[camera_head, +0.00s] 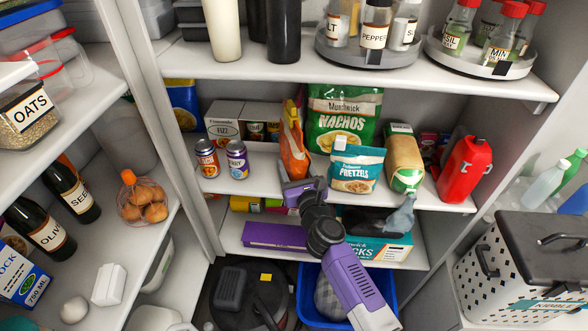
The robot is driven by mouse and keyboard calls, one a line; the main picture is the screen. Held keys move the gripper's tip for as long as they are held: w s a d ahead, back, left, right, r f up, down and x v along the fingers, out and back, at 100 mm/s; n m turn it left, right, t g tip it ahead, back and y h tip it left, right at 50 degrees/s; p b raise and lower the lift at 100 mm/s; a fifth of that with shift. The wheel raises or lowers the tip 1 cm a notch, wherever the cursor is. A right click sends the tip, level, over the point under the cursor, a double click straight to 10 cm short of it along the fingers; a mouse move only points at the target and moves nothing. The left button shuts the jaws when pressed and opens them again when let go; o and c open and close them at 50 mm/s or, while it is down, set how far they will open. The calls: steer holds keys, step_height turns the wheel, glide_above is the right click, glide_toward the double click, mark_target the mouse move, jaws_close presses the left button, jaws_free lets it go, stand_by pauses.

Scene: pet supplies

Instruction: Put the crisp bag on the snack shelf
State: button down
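An orange bag (293,143), which looks like the crisp bag, is seen nearly edge-on and upright at the middle shelf (262,172), the shelf with the snack bags. My gripper (299,187) reaches up from below to the foot of the bag, at the shelf's front edge. Its fingertips cannot be made out, so I cannot tell whether it grips the bag or whether the bag rests on the shelf. A green nachos bag (343,108) stands behind right, and a teal pretzels bag (356,172) stands right of my gripper.
A brown bag (404,155) and a red bottle (465,170) stand farther right. The lower shelf (228,238) holds a purple box (272,237) close to my arm.

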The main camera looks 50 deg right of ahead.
steer(key=shift+r, duration=0.1)
steer(key=c, duration=0.5)
jaws_free()
steer(key=v, duration=1.2)
steer(key=shift+b, duration=0.3)
